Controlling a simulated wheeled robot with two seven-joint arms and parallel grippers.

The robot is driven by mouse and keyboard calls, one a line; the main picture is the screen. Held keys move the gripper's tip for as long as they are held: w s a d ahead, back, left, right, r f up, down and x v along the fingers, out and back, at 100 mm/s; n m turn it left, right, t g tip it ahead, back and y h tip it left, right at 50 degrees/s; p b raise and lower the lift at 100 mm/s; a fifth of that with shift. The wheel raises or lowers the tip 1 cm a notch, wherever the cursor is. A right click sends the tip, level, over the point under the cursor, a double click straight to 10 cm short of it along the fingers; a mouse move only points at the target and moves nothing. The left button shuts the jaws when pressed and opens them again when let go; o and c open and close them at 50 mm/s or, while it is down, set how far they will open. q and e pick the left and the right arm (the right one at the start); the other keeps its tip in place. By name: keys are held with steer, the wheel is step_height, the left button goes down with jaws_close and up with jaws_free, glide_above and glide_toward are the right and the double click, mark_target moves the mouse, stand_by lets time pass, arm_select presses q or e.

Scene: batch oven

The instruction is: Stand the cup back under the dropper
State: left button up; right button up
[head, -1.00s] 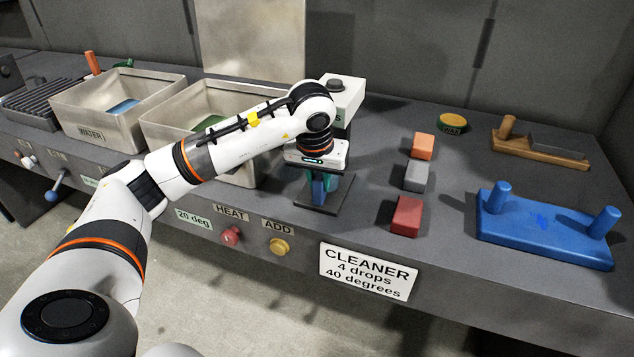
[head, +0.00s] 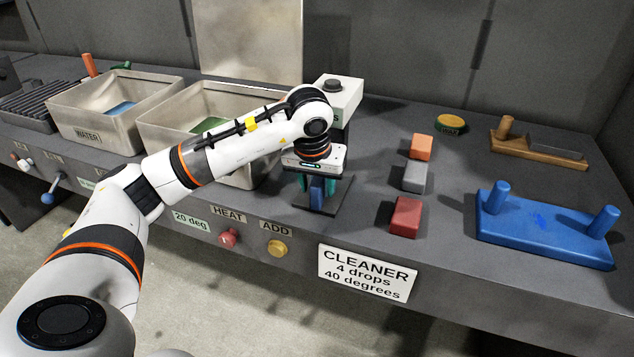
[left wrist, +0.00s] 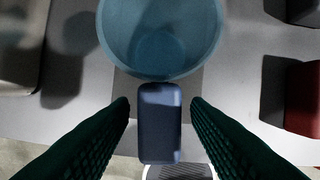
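The blue cup (left wrist: 160,40) shows from above in the left wrist view, with its round rim and inner floor visible. Its dark blue handle (left wrist: 161,122) points toward my left gripper (left wrist: 160,104). The two dark green fingers stand on either side of the handle with a gap on each side, so the gripper is open around it. In the head view my left gripper (head: 318,187) points down at the dropper's dark base plate (head: 338,205), and the arm hides most of the cup. The dropper's white head (head: 342,95) is partly behind my wrist. My right gripper is not in view.
Red (head: 406,216), grey (head: 415,177) and orange (head: 421,147) blocks lie right of the dropper. A blue tool with two pegs (head: 545,235) is further right. The water bin (head: 100,125) and another bin (head: 165,135) stand left. Red (head: 229,238) and yellow (head: 277,248) knobs project from the counter front.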

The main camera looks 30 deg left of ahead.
arm_select(q)
steer(key=v, duration=1.2)
steer(key=shift+s+f, duration=0.1)
stand_by(0.9)
